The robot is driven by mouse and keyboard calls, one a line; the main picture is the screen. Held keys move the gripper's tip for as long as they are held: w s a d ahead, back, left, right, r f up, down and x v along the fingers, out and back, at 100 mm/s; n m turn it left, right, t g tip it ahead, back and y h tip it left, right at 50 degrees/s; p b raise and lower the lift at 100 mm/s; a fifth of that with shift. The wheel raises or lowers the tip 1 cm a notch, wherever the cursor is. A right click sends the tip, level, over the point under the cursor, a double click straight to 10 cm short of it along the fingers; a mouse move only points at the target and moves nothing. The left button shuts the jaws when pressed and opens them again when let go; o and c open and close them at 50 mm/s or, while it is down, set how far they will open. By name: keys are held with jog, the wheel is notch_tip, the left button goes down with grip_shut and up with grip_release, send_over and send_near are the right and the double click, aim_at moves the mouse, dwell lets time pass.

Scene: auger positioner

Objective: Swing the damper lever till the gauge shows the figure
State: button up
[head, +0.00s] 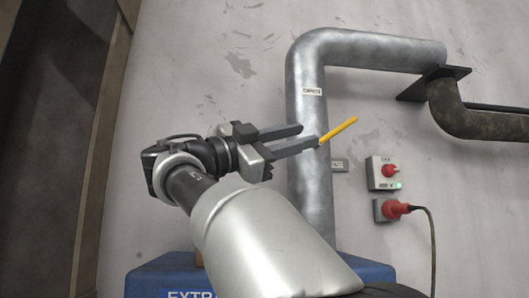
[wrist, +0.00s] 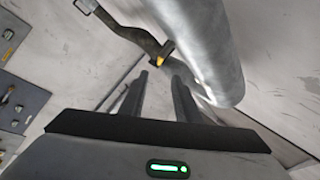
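The yellow damper lever (head: 338,131) sticks out up and to the right at the grey metal pipe (head: 306,130) in the head view. In the wrist view a short yellow piece of the lever (wrist: 166,50) shows beyond my fingertips. My gripper (head: 311,134) points right towards the pipe, its two fingers parted with a clear gap. The lower fingertip is close to the lever's lower end; I cannot tell if they touch. In the wrist view my gripper (wrist: 160,76) is also open, with nothing between the fingers. No gauge dial or readable figure shows.
A grey switch box (head: 383,172) with a red knob and small green light hangs right of the pipe. A red plug (head: 396,209) with a cable is below it. A dark pipe (head: 470,122) runs right. A blue machine (head: 165,276) stands below.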

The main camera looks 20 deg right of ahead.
jog(key=shift+v, duration=1.55)
